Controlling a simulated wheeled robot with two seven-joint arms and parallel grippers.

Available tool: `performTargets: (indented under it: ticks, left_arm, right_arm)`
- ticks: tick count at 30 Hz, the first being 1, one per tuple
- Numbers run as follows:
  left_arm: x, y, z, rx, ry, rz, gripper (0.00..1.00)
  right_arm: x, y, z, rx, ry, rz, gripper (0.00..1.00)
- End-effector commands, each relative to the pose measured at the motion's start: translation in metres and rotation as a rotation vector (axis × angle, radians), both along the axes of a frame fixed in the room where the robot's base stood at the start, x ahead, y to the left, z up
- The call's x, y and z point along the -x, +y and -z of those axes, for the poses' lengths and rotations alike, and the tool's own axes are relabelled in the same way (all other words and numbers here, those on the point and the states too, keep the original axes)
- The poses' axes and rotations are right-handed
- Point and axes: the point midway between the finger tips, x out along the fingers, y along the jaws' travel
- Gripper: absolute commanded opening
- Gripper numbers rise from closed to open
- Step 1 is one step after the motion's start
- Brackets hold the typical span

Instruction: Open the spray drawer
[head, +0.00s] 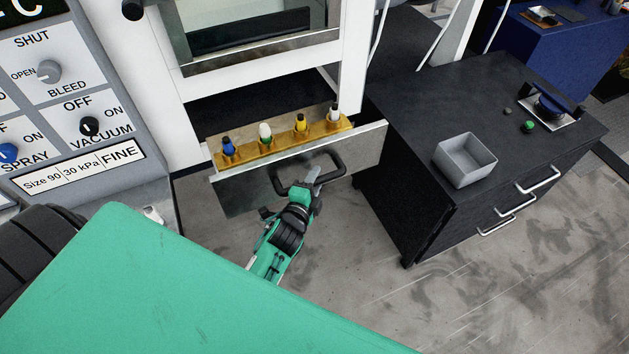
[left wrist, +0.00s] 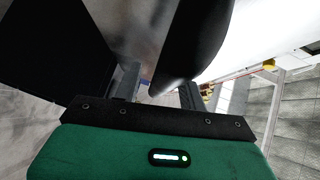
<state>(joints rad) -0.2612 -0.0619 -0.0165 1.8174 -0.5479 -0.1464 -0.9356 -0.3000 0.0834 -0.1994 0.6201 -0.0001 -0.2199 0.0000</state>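The spray drawer (head: 245,192) is pulled out of the white cabinet in the head view. Its grey metal front carries a black loop handle (head: 283,184), which also shows large and dark in the left wrist view (left wrist: 200,40). Inside stands a yellow rack (head: 285,147) with several small nozzles with blue, green, yellow and white parts. My left gripper (head: 314,178) is at the right part of the handle. In the left wrist view its fingers (left wrist: 158,88) are apart, with a gap beside the handle. The exact contact is partly hidden. My right gripper is not in view.
A black drawer cabinet (head: 420,190) stands close to the right of the drawer, with a grey open bin (head: 466,160) on top. A control panel (head: 60,100) is at the left. Floor (head: 350,290) is clear in front of the drawer.

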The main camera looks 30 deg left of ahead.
Motion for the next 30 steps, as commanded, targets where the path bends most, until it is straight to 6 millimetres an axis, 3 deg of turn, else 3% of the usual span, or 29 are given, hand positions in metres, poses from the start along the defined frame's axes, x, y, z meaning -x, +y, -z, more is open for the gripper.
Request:
performTargets:
  ticks: [7,11,30]
  left_arm:
    - [0.003,0.000,0.000,0.000,0.000,0.000,0.41]
    - [0.015,-0.001,0.000,-0.001,0.001,0.000,0.41]
    - [0.120,-0.008,-0.015,0.001,0.001,0.000,0.41]
  right_arm:
    - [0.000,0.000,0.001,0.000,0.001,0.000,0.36]
    - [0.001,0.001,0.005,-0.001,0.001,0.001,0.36]
    - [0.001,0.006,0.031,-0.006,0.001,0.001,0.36]
